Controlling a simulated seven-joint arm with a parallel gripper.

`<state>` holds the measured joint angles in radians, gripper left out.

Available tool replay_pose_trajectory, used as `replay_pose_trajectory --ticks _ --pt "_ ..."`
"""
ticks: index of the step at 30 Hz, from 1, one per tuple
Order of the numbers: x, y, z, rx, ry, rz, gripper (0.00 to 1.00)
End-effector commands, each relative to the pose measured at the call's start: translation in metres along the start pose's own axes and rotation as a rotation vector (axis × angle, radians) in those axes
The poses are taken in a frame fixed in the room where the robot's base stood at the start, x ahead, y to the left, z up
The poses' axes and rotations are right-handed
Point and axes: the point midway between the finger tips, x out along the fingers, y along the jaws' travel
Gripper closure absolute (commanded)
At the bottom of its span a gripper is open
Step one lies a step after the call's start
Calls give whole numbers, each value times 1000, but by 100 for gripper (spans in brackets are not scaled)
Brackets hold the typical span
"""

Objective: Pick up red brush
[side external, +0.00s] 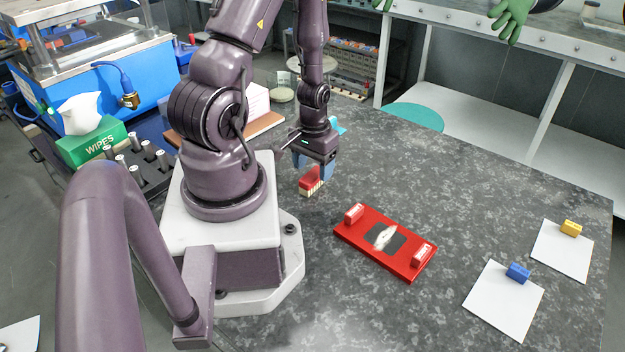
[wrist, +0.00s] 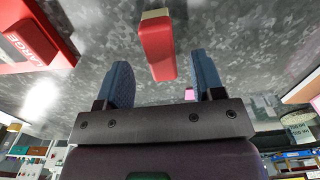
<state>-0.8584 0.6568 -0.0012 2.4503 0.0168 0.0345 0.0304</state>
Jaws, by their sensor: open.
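The red brush (side external: 311,178) with pale bristles lies on the grey speckled table, close to my base. In the wrist view the red brush (wrist: 158,50) shows ahead of my gripper, between the lines of its two fingers, with its pale end farthest away. My gripper (side external: 313,172) has blue fingers and hangs pointing down just above or behind the brush. In the wrist view my gripper (wrist: 164,80) is open, with nothing between the fingers. I cannot tell the exact height gap to the brush.
A red tray (side external: 350,236) with a dark pad lies right of the brush. White sheets with a blue block (side external: 517,272) and a yellow block (side external: 570,228) lie farther right. A green wipes box (side external: 92,142) and a black holder with several cylinders (side external: 148,150) stand left.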

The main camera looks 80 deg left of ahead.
Motion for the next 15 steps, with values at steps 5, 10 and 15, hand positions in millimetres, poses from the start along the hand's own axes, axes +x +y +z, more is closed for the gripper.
replay_pose_trajectory --ticks 5,10,15 --pt "23 -1 1 0 -3 0 38" --pt "31 -1 1 0 -1 0 38" --pt "31 -1 1 0 0 0 38"
